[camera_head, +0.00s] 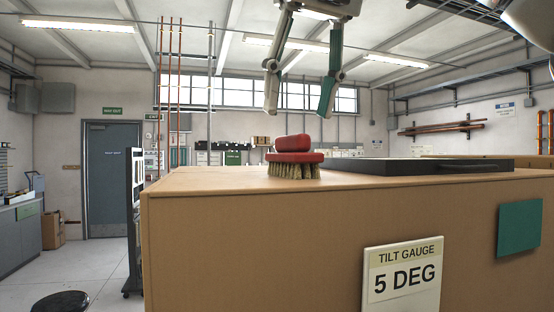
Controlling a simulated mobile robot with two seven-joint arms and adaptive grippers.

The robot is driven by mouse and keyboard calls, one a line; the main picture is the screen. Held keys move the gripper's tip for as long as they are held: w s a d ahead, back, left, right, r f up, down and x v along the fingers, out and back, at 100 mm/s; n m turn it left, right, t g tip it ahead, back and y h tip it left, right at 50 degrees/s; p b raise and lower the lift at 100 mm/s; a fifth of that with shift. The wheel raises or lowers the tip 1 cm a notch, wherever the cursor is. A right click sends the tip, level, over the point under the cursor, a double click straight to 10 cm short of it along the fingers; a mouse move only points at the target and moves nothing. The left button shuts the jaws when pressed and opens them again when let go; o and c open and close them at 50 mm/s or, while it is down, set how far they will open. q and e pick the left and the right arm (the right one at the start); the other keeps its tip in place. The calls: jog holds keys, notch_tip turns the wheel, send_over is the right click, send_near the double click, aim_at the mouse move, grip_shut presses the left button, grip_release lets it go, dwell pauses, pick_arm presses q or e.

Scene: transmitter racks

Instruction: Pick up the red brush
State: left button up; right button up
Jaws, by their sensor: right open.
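The red brush (294,157) stands bristles-down on top of a large tan box (230,225), near its front edge. It has a rounded red grip on a red block, with pale bristles below. My right gripper (298,112) hangs above the brush, its fingers pointing down and spread apart. It is open and empty, and a gap shows between its fingertips and the brush. My left gripper is not in the picture.
A dark flat panel (415,166) lies on the box right of the brush. A "TILT GAUGE 5 DEG" sign (402,275) and a green plate (519,227) are on the box front. A dark round stool (60,302) is at lower left. The box top left of the brush is clear.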

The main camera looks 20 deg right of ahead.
aim_at(291, 145)
jog(key=shift+w, duration=0.35)
jog(key=shift+w+f, duration=0.15)
jog(key=shift+f, duration=0.9)
jog(key=x, duration=0.5)
jog(key=shift+w+f, duration=0.1)
jog(key=shift+w, duration=0.05)
jog(key=c, duration=1.2)
